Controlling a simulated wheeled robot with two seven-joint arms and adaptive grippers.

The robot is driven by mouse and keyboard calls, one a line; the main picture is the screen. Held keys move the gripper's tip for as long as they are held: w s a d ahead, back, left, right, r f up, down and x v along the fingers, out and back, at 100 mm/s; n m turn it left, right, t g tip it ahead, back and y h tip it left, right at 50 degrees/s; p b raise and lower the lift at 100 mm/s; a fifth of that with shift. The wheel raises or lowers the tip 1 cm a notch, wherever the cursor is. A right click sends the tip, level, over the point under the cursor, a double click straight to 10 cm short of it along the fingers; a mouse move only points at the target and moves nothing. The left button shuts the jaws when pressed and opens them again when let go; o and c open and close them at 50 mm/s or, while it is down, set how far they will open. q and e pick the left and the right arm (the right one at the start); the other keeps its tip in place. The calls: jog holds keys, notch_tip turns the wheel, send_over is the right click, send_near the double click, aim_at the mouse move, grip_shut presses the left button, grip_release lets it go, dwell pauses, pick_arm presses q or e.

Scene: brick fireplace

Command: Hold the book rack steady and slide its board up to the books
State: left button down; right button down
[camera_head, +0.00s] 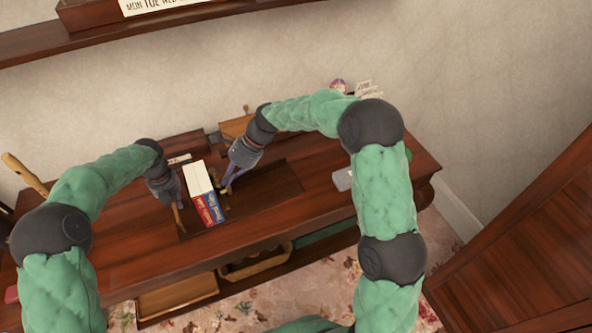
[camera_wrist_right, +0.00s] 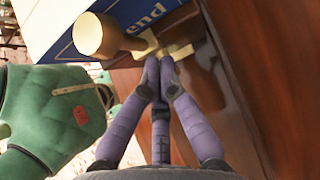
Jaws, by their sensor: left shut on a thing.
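The dark book rack (camera_head: 260,201) lies on the wooden table. Two books stand on it, a red one (camera_head: 209,208) and a blue one (camera_head: 219,203), with pale page edges on top. My left gripper (camera_head: 178,203) is shut on the rack's left end, left of the books; its tips are partly hidden. My right gripper (camera_head: 227,186) is just right of the books, pointing down. In the right wrist view its fingertips (camera_wrist_right: 159,72) are together beside a brass fitting (camera_wrist_right: 172,50) at a dark wooden board (camera_wrist_right: 235,45). Whether they hold it is unclear. The blue book (camera_wrist_right: 90,20) is behind a brass knob (camera_wrist_right: 95,36).
The table (camera_head: 125,236) has bare wood left and right of the rack. A small grey object (camera_head: 343,179) lies at the right. A basket (camera_head: 255,266) and a tray (camera_head: 178,297) sit on the shelf below.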

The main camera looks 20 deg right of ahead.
pick_arm(q)
jog(key=shift+w+r, duration=0.1)
jog(key=shift+r, duration=0.05)
pick_arm(e)
jog(key=shift+v, duration=2.55)
jog(key=shift+r, duration=0.1)
jog(key=v, duration=0.7)
jog(key=shift+d+r, duration=0.25)
pick_arm(q)
jog(key=c, duration=1.3)
grip_release()
